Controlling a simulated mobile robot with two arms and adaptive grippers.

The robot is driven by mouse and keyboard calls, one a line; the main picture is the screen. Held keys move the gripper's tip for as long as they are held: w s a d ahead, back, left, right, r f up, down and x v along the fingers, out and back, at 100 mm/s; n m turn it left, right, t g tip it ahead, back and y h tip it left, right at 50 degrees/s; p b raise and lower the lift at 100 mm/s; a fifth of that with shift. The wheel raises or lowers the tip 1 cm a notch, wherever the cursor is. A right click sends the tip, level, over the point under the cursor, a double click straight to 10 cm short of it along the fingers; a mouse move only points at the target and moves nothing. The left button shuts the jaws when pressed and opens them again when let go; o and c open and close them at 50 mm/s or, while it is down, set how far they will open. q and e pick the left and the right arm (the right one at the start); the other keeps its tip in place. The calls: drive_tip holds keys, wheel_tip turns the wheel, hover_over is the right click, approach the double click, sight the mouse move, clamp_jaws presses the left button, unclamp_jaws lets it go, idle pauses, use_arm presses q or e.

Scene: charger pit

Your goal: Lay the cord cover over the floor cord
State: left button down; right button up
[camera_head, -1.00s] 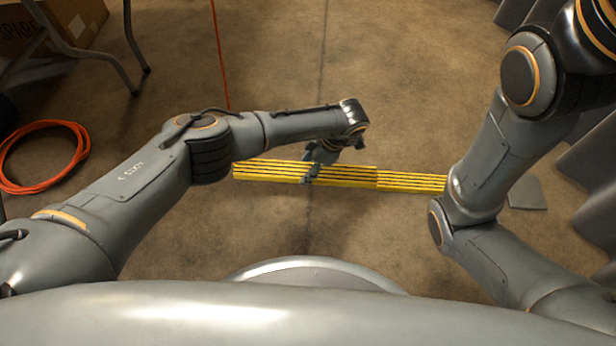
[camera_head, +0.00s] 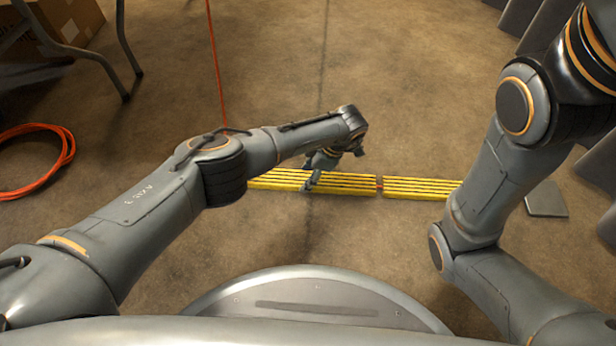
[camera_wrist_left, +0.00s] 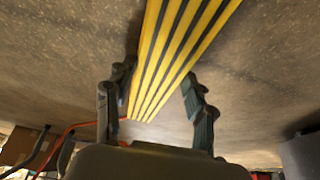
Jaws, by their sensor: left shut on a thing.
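A yellow cord cover with dark lengthwise grooves (camera_head: 350,187) runs across the middle of the head view. My left gripper (camera_head: 312,181) is shut on this cover; in the left wrist view the cover (camera_wrist_left: 180,50) passes between the two fingers (camera_wrist_left: 157,106). A second yellow striped length (camera_head: 425,189) lies in line to the right, with a narrow gap between them. A bit of orange shows in that gap. The orange floor cord (camera_head: 215,65) comes down from the top and goes behind my left arm. My right gripper is out of view.
A coiled orange cord (camera_head: 68,150) lies on the floor at the left edge. Metal table legs (camera_head: 95,55) and a cardboard box (camera_head: 65,22) are at top left. A flat grey plate (camera_head: 546,200) lies at right near grey drapery.

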use_arm(q)
drive_tip(key=shift+c, duration=2.4)
unclamp_jaws()
drive_tip(key=p+v, duration=0.7)
drive_tip(key=v, duration=0.5)
